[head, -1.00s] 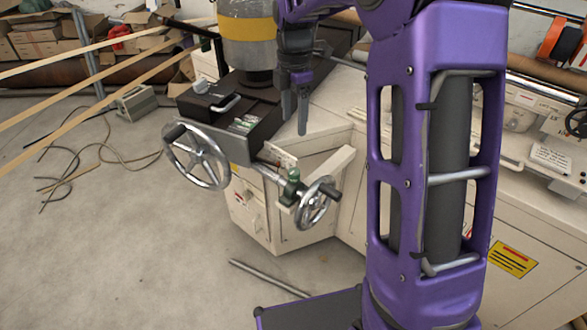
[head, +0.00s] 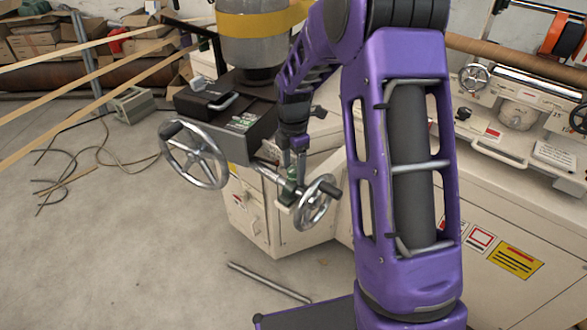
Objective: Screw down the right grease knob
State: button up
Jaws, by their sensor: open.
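No second grease knob can be made out clearly.
A large handwheel (head: 194,155) stands left of the fitting, and the small handwheel's dark handle is close to its right. A black box (head: 226,108) and a grey cylinder with a yellow band (head: 258,50) stand behind. A metal rod (head: 268,282) lies on the open floor.

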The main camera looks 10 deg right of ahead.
jog(key=shift+c, duration=0.3)
grip_shut()
